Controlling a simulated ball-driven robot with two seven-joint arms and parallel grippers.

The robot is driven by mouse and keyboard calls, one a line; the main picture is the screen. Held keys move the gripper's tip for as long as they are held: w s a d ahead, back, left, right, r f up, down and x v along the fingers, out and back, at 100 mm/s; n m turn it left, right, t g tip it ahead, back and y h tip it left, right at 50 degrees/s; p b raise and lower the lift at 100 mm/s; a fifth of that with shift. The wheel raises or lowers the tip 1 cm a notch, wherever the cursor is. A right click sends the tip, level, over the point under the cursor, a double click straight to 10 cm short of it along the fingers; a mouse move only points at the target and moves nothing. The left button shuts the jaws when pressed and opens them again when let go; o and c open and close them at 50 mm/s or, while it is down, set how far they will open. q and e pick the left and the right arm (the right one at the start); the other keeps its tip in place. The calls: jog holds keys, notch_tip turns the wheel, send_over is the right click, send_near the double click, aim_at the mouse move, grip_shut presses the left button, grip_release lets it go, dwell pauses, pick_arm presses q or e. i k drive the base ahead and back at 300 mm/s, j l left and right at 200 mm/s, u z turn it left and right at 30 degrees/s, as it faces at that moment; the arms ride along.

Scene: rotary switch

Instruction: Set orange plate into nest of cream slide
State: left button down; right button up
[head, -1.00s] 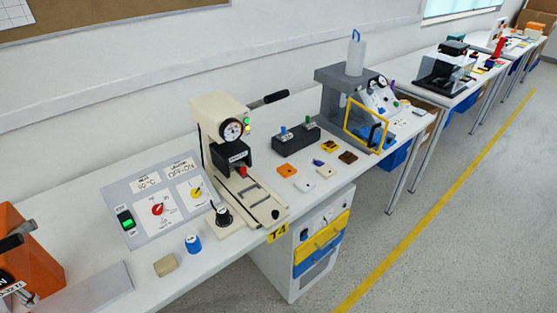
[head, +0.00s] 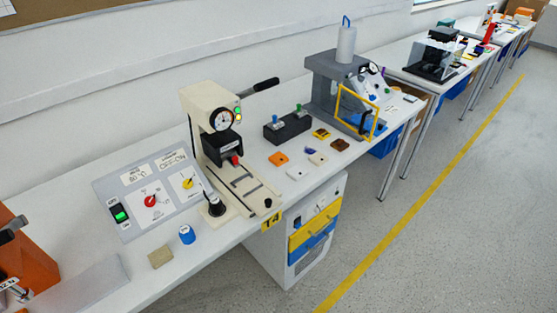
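A small orange plate (head: 278,159) lies flat on the white table, to the right of the cream press (head: 209,105). The cream slide (head: 254,197) extends from the press base toward the table's front edge, with dark rails on top. No plate shows on the slide. A black knob (head: 216,205) stands at the slide's left side. Neither of my grippers shows in the head view.
White plates (head: 297,173) and (head: 318,158), a brown plate (head: 340,144) and a yellow-black piece (head: 321,134) lie near the orange plate. A black block with knobs (head: 288,128) stands behind. A control panel (head: 152,193), blue cylinder (head: 187,234) and beige block (head: 160,256) are left.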

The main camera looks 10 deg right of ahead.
aim_at(253, 193)
jog(key=i+l, duration=0.15)
jog(key=l, duration=0.2)
jog(key=i+l, duration=0.35)
jog(key=l, duration=0.3)
